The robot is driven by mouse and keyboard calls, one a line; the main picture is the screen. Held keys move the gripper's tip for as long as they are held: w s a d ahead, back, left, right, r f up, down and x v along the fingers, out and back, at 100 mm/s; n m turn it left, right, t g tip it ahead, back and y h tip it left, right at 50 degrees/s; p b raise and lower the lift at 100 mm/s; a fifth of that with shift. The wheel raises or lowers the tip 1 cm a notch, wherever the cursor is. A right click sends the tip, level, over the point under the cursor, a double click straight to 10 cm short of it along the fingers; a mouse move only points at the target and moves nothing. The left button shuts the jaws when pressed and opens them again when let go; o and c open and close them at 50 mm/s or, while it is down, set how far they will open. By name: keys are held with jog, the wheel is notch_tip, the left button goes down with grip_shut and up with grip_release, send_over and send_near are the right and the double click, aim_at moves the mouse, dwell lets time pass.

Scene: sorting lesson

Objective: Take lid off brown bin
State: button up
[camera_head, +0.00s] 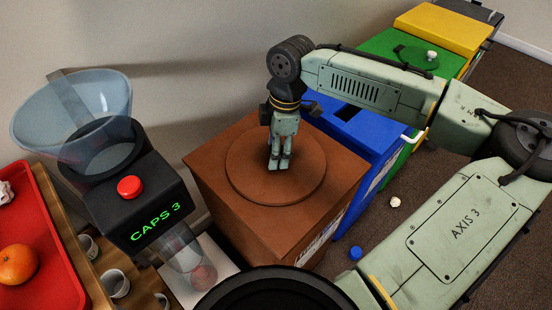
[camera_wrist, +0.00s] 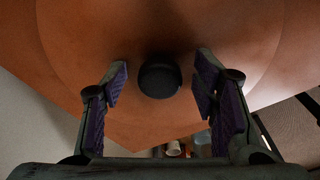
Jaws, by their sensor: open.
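The brown bin (camera_head: 223,205) stands at the middle of the head view with its round brown lid (camera_head: 243,170) lying flat on top. In the wrist view the lid (camera_wrist: 226,29) fills the upper part of the picture. A dark round knob (camera_wrist: 159,76) sits on the lid; in the head view my gripper hides it. My gripper (camera_head: 278,166) points down over the middle of the lid. In the wrist view my gripper (camera_wrist: 160,85) is open, with one finger on each side of the knob and a gap on both sides.
A blue bin (camera_head: 372,128), a green bin (camera_head: 390,45) and a yellow bin (camera_head: 445,27) stand behind to the right. The black dispenser (camera_head: 115,200) with a clear hopper stands close on the left. A blue cap (camera_head: 355,253) and a pale crumpled ball (camera_head: 395,202) lie on the floor.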

jog(key=shift+c, duration=0.4)
grip_shut()
dwell(0.4)
